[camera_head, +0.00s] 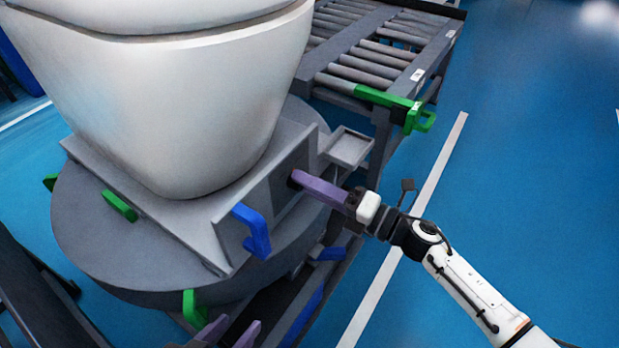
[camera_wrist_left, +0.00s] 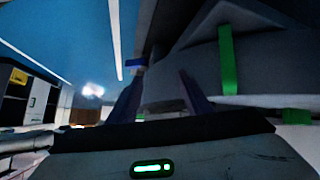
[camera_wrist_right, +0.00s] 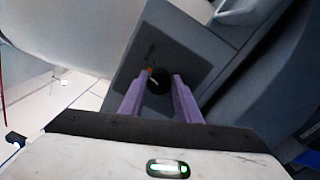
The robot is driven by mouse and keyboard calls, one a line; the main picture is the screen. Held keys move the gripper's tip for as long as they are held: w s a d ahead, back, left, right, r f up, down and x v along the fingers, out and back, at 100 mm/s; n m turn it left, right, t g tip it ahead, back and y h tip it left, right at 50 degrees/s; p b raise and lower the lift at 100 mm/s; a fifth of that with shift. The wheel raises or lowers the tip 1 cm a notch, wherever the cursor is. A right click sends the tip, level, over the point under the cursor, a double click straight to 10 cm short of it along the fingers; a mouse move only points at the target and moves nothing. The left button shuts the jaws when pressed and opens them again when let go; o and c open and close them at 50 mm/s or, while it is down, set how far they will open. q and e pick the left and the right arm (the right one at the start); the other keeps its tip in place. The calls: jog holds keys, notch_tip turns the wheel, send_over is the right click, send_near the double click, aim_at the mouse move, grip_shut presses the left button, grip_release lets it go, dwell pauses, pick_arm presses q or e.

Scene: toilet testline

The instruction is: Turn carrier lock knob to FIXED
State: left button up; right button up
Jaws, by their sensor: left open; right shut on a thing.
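The black round lock knob (camera_wrist_right: 160,82) sits on a dark square panel (camera_wrist_right: 180,56) in the right wrist view. A pale line shows on the knob and a small orange mark lies beside it. My right gripper (camera_head: 298,180) is shut on the knob, with one purple finger on each side. In the head view the fingers mostly hide the knob. The panel is on the side of the grey carrier (camera_head: 85,240), which bears a white toilet (camera_head: 190,100). My left gripper (camera_head: 236,334) is open and empty at the bottom edge, below the carrier. Any label lettering is too small to read.
A blue handle (camera_head: 253,230) and green tabs (camera_head: 120,206) stick out from the carrier. A small grey tray (camera_head: 350,148) juts out near my right gripper. A roller conveyor (camera_head: 370,62) with a green bracket (camera_head: 395,105) stands behind. Blue floor at the right is clear.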

pick_arm(q)
jog(key=shift+s+a+r+p, duration=0.15)
jog(key=shift+r+p, duration=0.2)
jog(key=shift+p, duration=0.25)
jog(key=shift+s+a+r+p, duration=0.15)
jog(key=shift+r+p, duration=0.2)
jog(key=shift+p, duration=0.2)
pick_arm(e)
jog(key=shift+m, duration=2.7)
pick_arm(q)
jog(key=shift+w, duration=0.1)
pick_arm(e)
jog(key=shift+f, duration=0.15)
jog(key=o, duration=1)
jog(key=shift+o, duration=0.2)
pick_arm(q)
jog(key=shift+a+r+p, duration=0.1)
jog(key=shift+r+p, duration=0.05)
jog(key=shift+p, duration=0.5)
pick_arm(e)
jog(key=v, duration=1)
jog(key=shift+s, duration=0.2)
